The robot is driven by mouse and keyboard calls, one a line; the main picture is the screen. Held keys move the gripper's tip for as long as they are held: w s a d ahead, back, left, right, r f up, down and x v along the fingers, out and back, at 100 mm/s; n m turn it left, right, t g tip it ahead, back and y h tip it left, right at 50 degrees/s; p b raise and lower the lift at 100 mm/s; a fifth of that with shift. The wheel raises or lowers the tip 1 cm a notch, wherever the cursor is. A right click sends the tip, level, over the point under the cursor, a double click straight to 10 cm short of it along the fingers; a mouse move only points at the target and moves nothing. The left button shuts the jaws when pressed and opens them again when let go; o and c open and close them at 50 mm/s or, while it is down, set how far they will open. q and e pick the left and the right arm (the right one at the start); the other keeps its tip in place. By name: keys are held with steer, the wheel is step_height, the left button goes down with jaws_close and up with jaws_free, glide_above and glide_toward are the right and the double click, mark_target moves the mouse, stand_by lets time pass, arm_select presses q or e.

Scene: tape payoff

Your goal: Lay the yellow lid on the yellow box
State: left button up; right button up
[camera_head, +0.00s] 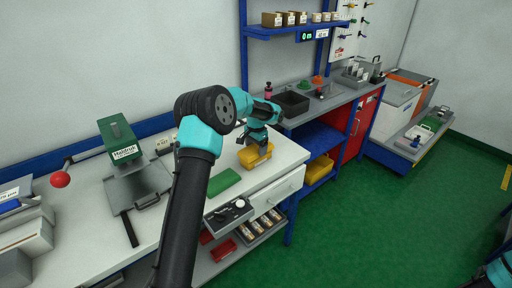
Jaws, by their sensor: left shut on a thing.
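My left gripper (258,145) points down over the right part of the white workbench and is shut on a yellow piece, which I take for the yellow lid (249,151). Yellow sides show directly below it, seemingly the yellow box (257,162) on the bench. The two are the same colour and partly hidden by the gripper, so I cannot tell whether the lid touches the box or is held just above it. Only a teal and black part of my right arm shows in the bottom right corner; its gripper is out of view.
A green block (224,181) lies on the bench in front of the box. A green machine (120,140) with a red-knobbed lever stands at the left. A yellow bin (318,171) sits on the blue shelf to the right. A dark tray (292,103) stands behind.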

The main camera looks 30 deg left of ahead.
arm_select(q)
steer(key=shift+f, duration=0.8)
stand_by(1.0)
steer(key=o, duration=0.8)
step_height(320, 180, up, 17)
steer(key=shift+r, duration=0.2)
stand_by(0.6)
